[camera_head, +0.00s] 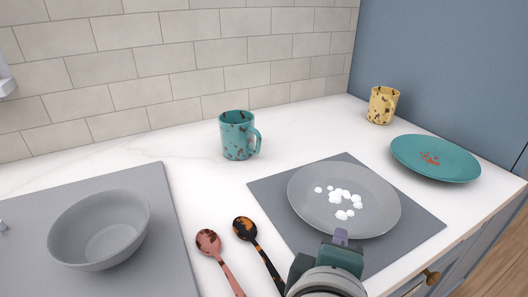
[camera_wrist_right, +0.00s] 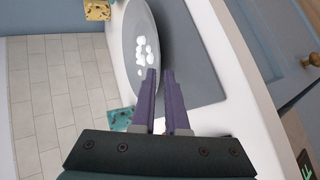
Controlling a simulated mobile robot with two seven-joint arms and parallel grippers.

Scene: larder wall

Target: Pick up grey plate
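The grey plate (camera_head: 380,208) lies flat on a dark grey mat (camera_head: 418,226) right of centre. White blobs lie on the plate. In the right wrist view the plate (camera_wrist_right: 128,45) shows beyond the fingers. My right gripper (camera_head: 340,238) is at the plate's near rim. In the right wrist view the two purple fingers of the right gripper (camera_wrist_right: 161,74) stand apart with a narrow gap, one over the plate and one on the mat side. I cannot tell if they touch the rim. My left gripper is not in view.
A teal mug (camera_head: 236,138) and two spoons, pink (camera_head: 209,242) and dark (camera_head: 244,228), are left of the mat. A teal plate (camera_head: 420,148) and yellow mug (camera_head: 380,106) stand right. A grey bowl (camera_head: 85,222) is far left. The tiled wall (camera_head: 160,60) closes the back.

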